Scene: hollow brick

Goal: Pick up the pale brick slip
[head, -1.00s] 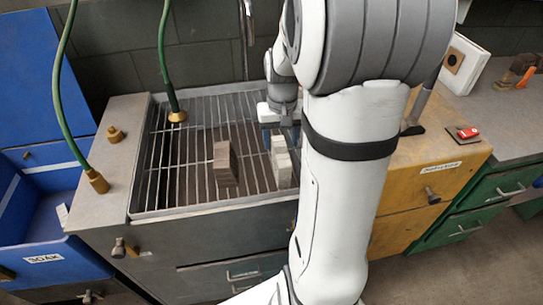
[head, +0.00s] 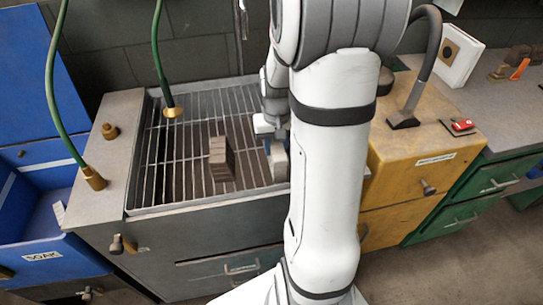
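The pale brick slip (head: 279,163) stands on the wire rack (head: 190,187), just left of my upper arm. My gripper (head: 275,147) is at the top of the slip, small and partly hidden by my own arm. Bluish finger parts show beside the slip's upper end. I cannot tell whether they touch it or how wide they are open. A darker brown-grey brick stack (head: 221,160) stands on the rack to the left, apart from the gripper.
A blue bin (head: 42,255) is at far left. A yellow cabinet (head: 415,145) with a red-topped item (head: 462,125) is at right. The rack's left part is clear.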

